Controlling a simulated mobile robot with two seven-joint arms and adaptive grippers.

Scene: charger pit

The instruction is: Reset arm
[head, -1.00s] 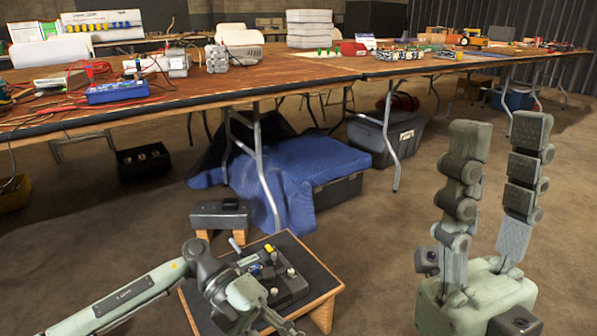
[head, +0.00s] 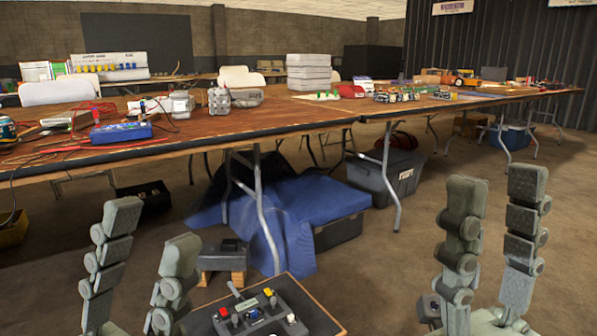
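My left gripper (head: 152,224) stands upright at the lower left of the head view, its two fingers spread apart and empty. My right gripper (head: 497,182) stands upright at the lower right, its fingers also spread apart and empty. Between them at the bottom edge is a dark control box (head: 262,316) with a lever, a red button and a yellow button. It lies on a small wood-edged table (head: 312,318), partly cut off by the frame. Neither gripper visibly touches the box. Both arms are mostly out of view.
A long wooden table (head: 220,127) with electronics and leads crosses the view behind the grippers. Under it are a blue cloth (head: 290,212) over a dark bin and a grey lidded tote (head: 385,178). A small grey box (head: 222,257) sits on wooden blocks.

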